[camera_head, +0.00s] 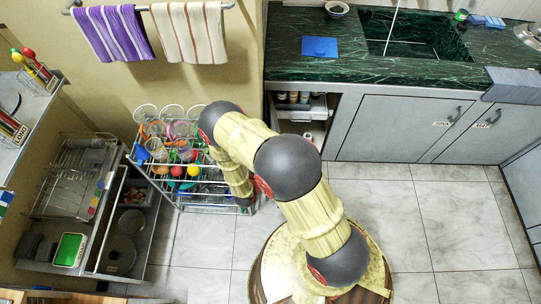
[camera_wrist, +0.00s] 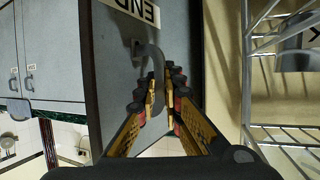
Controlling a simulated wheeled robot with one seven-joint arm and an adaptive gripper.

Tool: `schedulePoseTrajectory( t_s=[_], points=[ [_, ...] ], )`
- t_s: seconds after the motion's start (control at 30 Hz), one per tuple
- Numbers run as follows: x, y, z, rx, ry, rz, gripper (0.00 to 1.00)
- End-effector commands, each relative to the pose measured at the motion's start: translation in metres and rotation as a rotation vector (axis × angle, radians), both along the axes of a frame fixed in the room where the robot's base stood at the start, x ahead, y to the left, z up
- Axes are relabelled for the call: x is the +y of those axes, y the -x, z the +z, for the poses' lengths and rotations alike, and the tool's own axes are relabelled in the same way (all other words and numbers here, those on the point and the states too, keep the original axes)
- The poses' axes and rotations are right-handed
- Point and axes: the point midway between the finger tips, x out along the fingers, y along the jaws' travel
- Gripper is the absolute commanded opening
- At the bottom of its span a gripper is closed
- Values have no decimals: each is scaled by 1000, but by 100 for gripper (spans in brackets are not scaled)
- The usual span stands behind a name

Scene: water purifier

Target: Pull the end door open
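The end door (camera_wrist: 120,70) fills the middle of the wrist view as a grey panel, with its "END" label (camera_wrist: 138,9) upside down at the top edge. Its curved grey handle (camera_wrist: 157,70) lies between the fingers of my gripper (camera_wrist: 165,88). The fingers are drawn close together around the handle, and the left one seems to touch it. In the head view the cabinet opening (camera_head: 303,133) shows shelves and jars, so the door stands open. The door panel and my gripper are hidden there behind my arm.
A wire dish rack (camera_head: 185,190) with cups and balls stands left of my arm, and its bars (camera_wrist: 250,60) run close right of the door in the wrist view. Closed grey doors (camera_head: 400,128) continue right. The tiled floor at right (camera_head: 450,215) is clear.

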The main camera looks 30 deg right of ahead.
Motion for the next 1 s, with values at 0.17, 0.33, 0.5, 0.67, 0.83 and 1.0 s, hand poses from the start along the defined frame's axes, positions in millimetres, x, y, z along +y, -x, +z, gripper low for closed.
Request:
schedulePoseTrajectory(
  t_s=[0.17, 0.33, 0.5, 0.67, 0.83, 1.0],
  points=[
    [-1, 3, -2, 7, 0, -1, 16],
    [0, 2, -1, 3, 0, 0, 16],
    [3, 3, 1, 2, -1, 2, 16],
    [19, 14, 9, 3, 0, 5, 16],
    [42, 33, 21, 3, 0, 5, 16],
    [64, 50, 32, 4, 0, 6, 16]
  ],
)
